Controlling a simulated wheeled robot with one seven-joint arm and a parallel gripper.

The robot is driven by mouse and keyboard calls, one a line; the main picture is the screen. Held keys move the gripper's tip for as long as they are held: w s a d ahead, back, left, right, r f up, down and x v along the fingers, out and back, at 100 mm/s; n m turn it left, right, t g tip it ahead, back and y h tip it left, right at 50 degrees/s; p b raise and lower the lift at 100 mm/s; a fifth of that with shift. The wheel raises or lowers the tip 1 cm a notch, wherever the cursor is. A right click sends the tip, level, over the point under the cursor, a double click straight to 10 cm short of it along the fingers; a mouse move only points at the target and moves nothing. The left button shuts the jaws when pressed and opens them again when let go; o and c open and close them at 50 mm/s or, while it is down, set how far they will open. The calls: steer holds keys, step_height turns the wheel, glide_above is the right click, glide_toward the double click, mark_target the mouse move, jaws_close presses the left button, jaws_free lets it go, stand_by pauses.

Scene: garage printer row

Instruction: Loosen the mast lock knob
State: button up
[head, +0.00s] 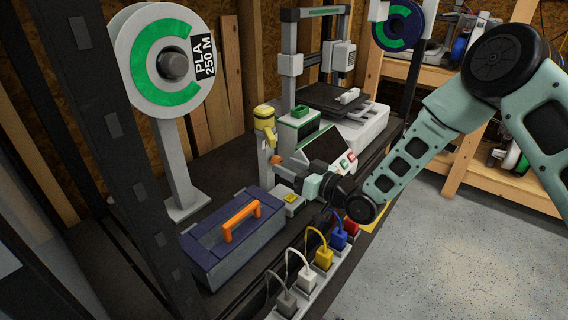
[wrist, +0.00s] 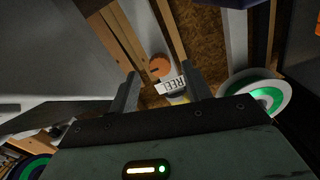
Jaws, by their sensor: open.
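A small orange knob (head: 276,159) sits on the side of a short grey post (head: 263,150) with a yellow top (head: 264,115). I take it as the mast lock knob. In the wrist view the orange knob (wrist: 159,66) shows a dark slot across its face, just above a white label (wrist: 170,87) reading "REEL". My gripper (head: 281,168) is close to the knob in the head view. In the wrist view my gripper (wrist: 163,76) is open, with the knob showing between its fingertips. I cannot tell whether either finger touches it.
A dark toolbox (head: 205,258) with an orange handle (head: 241,220) stands in front. A power strip with several coloured plugs (head: 323,257) runs along the shelf edge. A large filament spool (head: 166,60) stands left; a printer (head: 345,115) stands behind. Floor (head: 465,240) at right is clear.

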steer(key=shift+x, duration=1.05)
steer(key=c, duration=1)
